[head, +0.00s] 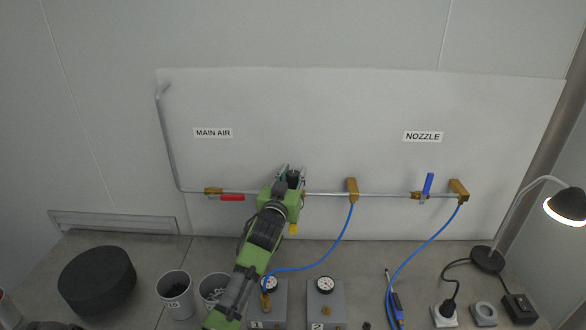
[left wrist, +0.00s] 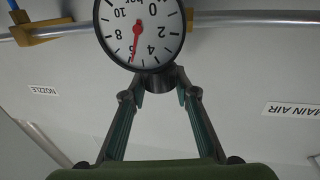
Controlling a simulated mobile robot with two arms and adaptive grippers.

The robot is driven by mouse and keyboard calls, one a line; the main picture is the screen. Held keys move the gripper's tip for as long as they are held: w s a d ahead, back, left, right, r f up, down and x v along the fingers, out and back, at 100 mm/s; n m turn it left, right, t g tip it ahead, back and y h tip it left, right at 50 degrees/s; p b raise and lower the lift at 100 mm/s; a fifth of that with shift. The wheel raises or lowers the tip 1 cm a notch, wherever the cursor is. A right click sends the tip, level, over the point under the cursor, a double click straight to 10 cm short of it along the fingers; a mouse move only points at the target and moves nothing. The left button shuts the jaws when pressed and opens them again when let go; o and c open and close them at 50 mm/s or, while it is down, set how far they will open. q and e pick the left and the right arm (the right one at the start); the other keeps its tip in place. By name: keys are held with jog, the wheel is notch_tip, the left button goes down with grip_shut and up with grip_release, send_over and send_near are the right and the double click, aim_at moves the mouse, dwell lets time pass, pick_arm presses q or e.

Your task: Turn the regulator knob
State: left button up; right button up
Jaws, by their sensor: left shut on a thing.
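The black regulator knob (left wrist: 158,80) shows in the left wrist view, just below the pressure gauge (left wrist: 140,30). My left gripper (head: 289,172) is at the pipe between the MAIN AIR and NOZZLE labels. Its two fingers, also in the left wrist view (left wrist: 160,92), are shut on the knob from both sides. In the head view my gripper and arm hide most of the regulator. My right gripper is not in view.
On the pipe, a red valve handle (head: 232,198) lies along it at left, and a blue handle (head: 428,184) stands across it at right. A blue hose (head: 335,245) hangs near my arm. Cups (head: 175,293), gauge boxes (head: 325,312) and a lamp (head: 566,205) stand on the bench.

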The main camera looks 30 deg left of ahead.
pick_arm(q)
jog(key=shift+r, duration=0.1)
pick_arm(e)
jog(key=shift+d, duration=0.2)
pick_arm(q)
jog(key=o, duration=1.1)
jog(key=shift+w+a, duration=0.1)
jog(key=shift+w, duration=0.05)
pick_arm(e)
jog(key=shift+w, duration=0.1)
pick_arm(q)
jog(key=v, duration=1.2)
